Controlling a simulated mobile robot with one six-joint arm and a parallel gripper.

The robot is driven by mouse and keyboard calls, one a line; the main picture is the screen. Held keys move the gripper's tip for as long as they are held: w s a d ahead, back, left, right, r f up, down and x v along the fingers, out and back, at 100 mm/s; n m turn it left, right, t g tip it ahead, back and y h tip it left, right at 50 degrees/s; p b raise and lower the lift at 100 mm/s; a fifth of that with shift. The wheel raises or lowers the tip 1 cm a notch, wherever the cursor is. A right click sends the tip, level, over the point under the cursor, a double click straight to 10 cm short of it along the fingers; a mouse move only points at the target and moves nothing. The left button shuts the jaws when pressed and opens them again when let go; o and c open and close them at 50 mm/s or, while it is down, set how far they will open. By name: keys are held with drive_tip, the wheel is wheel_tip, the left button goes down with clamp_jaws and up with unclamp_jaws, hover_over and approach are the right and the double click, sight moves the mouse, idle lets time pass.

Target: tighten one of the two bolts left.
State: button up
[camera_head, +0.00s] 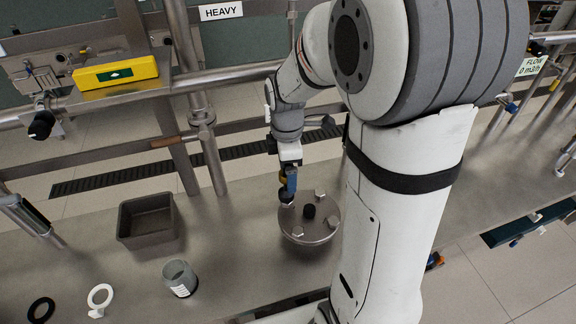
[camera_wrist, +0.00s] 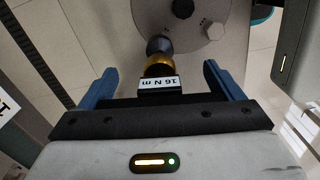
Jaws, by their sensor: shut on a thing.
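The round metal lid of the separator (camera_head: 318,238) has a black centre knob (camera_head: 309,211) and hex bolts near its rim. Bolts show at the back right (camera_head: 320,193), right (camera_head: 333,222) and front (camera_head: 298,232). My gripper (camera_head: 289,178) is shut on a torque driver, whose yellow collar (camera_wrist: 158,66) and "16 N m" label (camera_wrist: 160,83) show between the blue fingers in the wrist view. The driver's dark socket (camera_wrist: 159,46) points at the lid's left rim and hides what lies under it. I cannot tell whether it sits on a bolt. One bare bolt (camera_wrist: 215,31) shows beside it.
A grey open bin (camera_head: 145,238), a grey cup (camera_head: 180,277), a white ring (camera_head: 100,297) and a black ring (camera_head: 41,309) stand or lie on the metal bench left of the lid. Pipes and rails (camera_head: 210,150) run behind. Bench between bin and lid is clear.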

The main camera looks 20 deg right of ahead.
drive_tip(key=shift+f+b, duration=0.4)
drive_tip(key=shift+f, duration=0.15)
drive_tip(key=shift+f, duration=0.1)
drive_tip(key=shift+f, duration=0.1)
idle(0.4)
drive_tip(key=shift+f+b, duration=0.65)
